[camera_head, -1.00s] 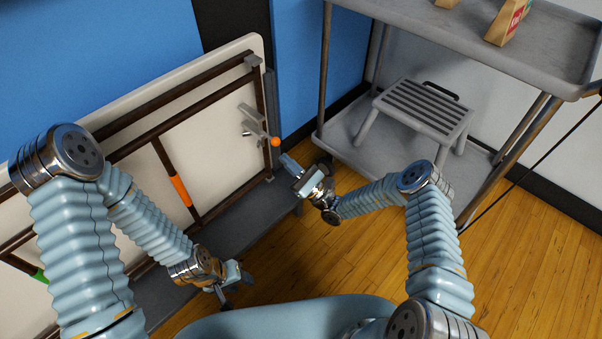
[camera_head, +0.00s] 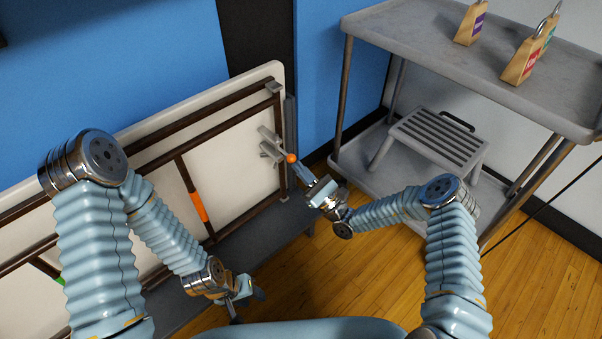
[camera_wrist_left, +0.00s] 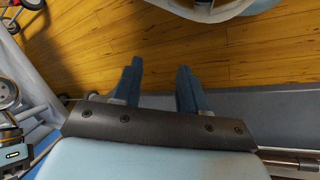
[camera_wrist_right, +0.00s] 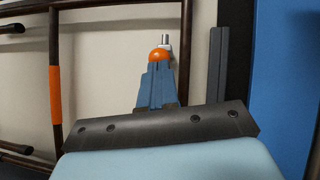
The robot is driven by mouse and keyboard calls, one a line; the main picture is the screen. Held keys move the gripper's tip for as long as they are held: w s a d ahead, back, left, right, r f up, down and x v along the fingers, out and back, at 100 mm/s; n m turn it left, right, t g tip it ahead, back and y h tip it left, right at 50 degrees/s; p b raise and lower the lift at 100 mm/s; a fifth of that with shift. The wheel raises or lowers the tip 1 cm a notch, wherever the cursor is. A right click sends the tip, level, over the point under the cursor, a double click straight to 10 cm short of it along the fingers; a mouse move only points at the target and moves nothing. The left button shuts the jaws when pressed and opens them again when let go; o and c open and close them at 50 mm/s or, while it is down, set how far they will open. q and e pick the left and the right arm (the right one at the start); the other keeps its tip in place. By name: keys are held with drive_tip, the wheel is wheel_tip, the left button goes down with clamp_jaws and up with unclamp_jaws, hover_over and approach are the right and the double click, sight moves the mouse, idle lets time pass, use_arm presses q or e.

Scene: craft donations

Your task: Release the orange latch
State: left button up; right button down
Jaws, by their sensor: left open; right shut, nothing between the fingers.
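The orange latch is a round orange knob (camera_head: 291,158) on a grey metal bracket (camera_head: 270,147) at the right end of the brown-framed white panel. My right gripper (camera_head: 297,168) is shut and empty, with its fingertips right at the knob. In the right wrist view the knob (camera_wrist_right: 159,56) shows just beyond the closed blue fingertips (camera_wrist_right: 157,72); I cannot tell whether they touch it. My left gripper (camera_head: 246,299) is open and empty, low near the front edge of the grey ledge. Its two spread fingers (camera_wrist_left: 158,80) show over the floor in the left wrist view.
The white panel (camera_head: 235,165) leans against the blue wall, with an orange band (camera_head: 199,207) on a brown bar. A grey cart (camera_head: 400,35) stands at right, with several tagged wooden blocks on top and a step stool (camera_head: 440,135) below. Wooden floor (camera_head: 370,275) is clear.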

drive_tip(key=shift+r, duration=0.2)
use_arm(q)
drive_tip(key=f+b, duration=0.1)
drive_tip(key=a+f+b, duration=0.1)
drive_tip(key=f+b, duration=0.1)
drive_tip(key=a+f+b, duration=0.1)
drive_tip(key=b, duration=0.1)
drive_tip(key=shift+w+f, duration=0.2)
use_arm(e)
drive_tip(key=w+f+v, duration=0.1)
drive_tip(key=f+v, duration=0.1)
drive_tip(key=v, duration=1)
drive_tip(key=shift+f, duration=0.25)
